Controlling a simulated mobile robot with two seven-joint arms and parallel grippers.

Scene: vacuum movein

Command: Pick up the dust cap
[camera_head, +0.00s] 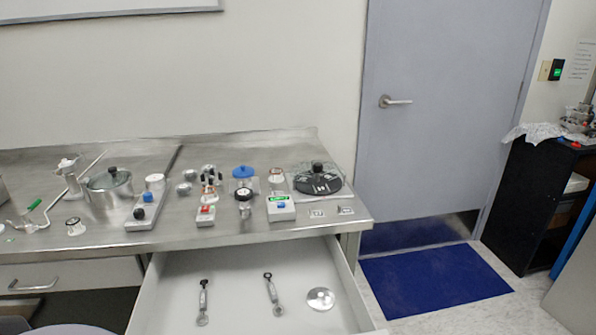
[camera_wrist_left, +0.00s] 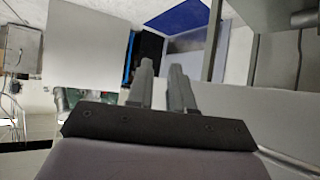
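I cannot tell for certain which thing is the dust cap. A round silver disc (camera_head: 320,298) lies flat in the open drawer, at its right side. A blue round lid (camera_head: 243,171) sits on a clear jar on the steel bench. My left gripper (camera_wrist_left: 160,80) shows in the left wrist view with its two grey fingers apart and nothing between them. It is away from the bench objects, and neither gripper shows in the head view.
The open drawer (camera_head: 245,261) juts out below the steel bench (camera_head: 300,233) and also holds two small handled tools (camera_head: 203,302). Several jars, knobs and small boxes crowd the bench top. A blue mat (camera_head: 435,281) lies before the door, right of the drawer.

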